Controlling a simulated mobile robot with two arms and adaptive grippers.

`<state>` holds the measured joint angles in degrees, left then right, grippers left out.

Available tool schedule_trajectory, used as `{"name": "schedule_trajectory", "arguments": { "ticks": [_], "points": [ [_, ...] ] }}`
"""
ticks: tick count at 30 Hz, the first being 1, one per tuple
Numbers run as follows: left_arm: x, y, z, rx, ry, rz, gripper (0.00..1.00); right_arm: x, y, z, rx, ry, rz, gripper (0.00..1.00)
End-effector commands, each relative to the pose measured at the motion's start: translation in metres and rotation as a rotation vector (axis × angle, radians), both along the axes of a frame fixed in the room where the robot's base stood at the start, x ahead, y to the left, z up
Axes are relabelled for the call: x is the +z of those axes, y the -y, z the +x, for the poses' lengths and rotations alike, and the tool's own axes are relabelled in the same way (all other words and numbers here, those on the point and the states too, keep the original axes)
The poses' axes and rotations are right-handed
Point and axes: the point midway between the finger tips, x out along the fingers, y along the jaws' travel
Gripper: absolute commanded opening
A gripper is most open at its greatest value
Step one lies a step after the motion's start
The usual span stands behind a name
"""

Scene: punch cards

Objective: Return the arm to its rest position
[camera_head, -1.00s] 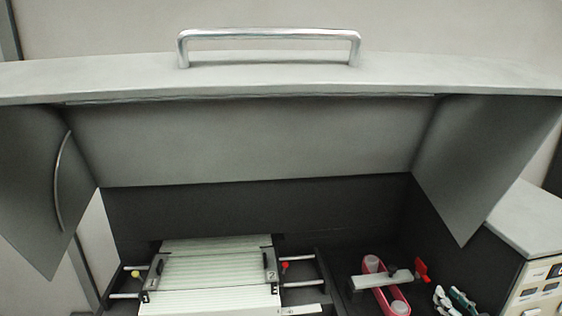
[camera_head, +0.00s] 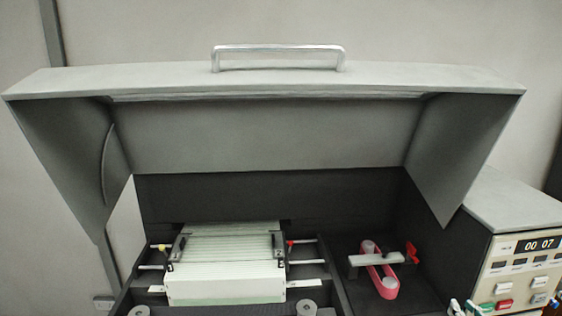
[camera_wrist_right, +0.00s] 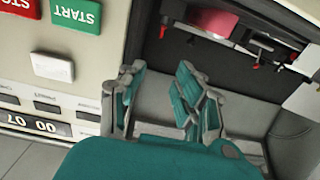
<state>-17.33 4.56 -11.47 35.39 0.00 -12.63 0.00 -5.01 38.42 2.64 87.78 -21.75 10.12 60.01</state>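My right gripper (camera_head: 463,308) shows only as green and grey fingertips at the bottom right edge of the head view, by the machine's control panel (camera_head: 522,270). In the right wrist view its two green-padded fingers (camera_wrist_right: 160,98) stand apart with nothing between them. The fingers appear beside the panel, near the green START button (camera_wrist_right: 75,14), and no contact shows. My left gripper is not in view. The grey lid (camera_head: 265,135) of the card machine is raised, with its metal handle (camera_head: 278,50) on top.
A stack of pale cards (camera_head: 225,285) lies in the open machine between rails. A red belt mechanism (camera_head: 381,283) sits right of it. The panel has a display reading 00 07 (camera_head: 538,245). The raised side walls of the lid hang over both sides.

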Motion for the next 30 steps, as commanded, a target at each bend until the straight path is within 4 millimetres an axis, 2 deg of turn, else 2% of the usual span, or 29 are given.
{"name": "schedule_trajectory", "arguments": {
  "ticks": [2, 11, 17, 23, 26, 29, 30],
  "points": [
    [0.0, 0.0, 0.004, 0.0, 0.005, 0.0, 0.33, 0.0, 0.0, 0.0, 0.0, 0.0, 0.0, 0.33],
    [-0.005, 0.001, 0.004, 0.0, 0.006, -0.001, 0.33, -0.037, 0.004, -0.006, -0.033, -0.051, -0.002, 0.33],
    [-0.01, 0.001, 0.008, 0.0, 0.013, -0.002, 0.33, -0.076, 0.008, -0.014, -0.066, -0.11, -0.009, 0.33],
    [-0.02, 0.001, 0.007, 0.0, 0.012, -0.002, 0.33, -0.145, 0.009, -0.032, -0.114, -0.214, -0.018, 0.33],
    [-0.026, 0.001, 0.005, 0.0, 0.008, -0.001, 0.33, -0.19, 0.008, -0.048, -0.142, -0.289, -0.028, 0.33],
    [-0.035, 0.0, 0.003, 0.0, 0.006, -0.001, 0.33, -0.253, 0.002, -0.074, -0.169, -0.395, -0.043, 0.33],
    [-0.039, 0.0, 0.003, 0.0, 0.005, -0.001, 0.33, -0.28, -0.002, -0.088, -0.18, -0.443, -0.05, 0.33]
  ]
}}
